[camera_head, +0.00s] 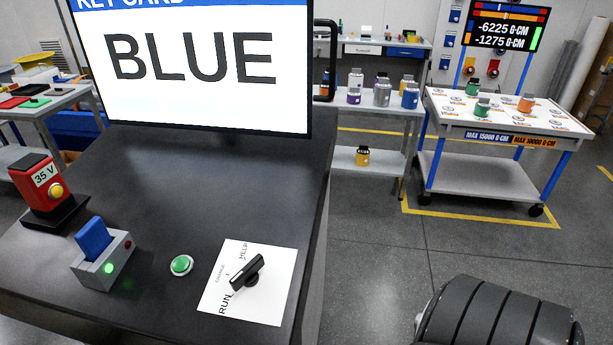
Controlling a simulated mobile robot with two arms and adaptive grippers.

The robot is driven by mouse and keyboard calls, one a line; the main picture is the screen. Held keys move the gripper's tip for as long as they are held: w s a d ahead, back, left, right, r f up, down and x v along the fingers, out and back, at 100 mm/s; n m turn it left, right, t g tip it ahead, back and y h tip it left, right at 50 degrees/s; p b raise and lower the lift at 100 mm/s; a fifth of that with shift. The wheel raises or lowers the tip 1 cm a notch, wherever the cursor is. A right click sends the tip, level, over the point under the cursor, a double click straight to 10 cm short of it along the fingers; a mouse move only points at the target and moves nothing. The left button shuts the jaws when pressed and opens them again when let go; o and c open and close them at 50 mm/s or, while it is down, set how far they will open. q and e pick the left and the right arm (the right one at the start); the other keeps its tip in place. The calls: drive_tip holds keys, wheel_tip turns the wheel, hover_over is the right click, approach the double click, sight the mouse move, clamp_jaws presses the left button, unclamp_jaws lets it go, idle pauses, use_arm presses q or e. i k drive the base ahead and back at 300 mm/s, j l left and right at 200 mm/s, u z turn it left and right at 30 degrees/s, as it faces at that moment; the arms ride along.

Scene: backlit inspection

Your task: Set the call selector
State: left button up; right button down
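The call selector is a black rotary knob (246,273) on a white plate (262,309) near the front right of the dark desk. The plate carries the words RUN, CHANGE and HELP. The knob's bar lies on a slant, with its lower left end close to RUN; I cannot tell for certain which end is the pointer. Nothing touches the knob. Neither of my grippers is in view.
A screen (194,100) reads KEY CARD BLUE. A grey card reader (104,266) holds a blue card (94,238), its green light lit. A green button (181,265) sits left of the plate. A red 35 V box (35,180) stands far left. A cart (480,175) stands back right.

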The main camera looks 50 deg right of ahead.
sight(248, 276)
drive_tip(key=l+z, duration=0.15)
drive_tip(key=z, duration=0.75)
drive_tip(key=i+j, duration=0.05)
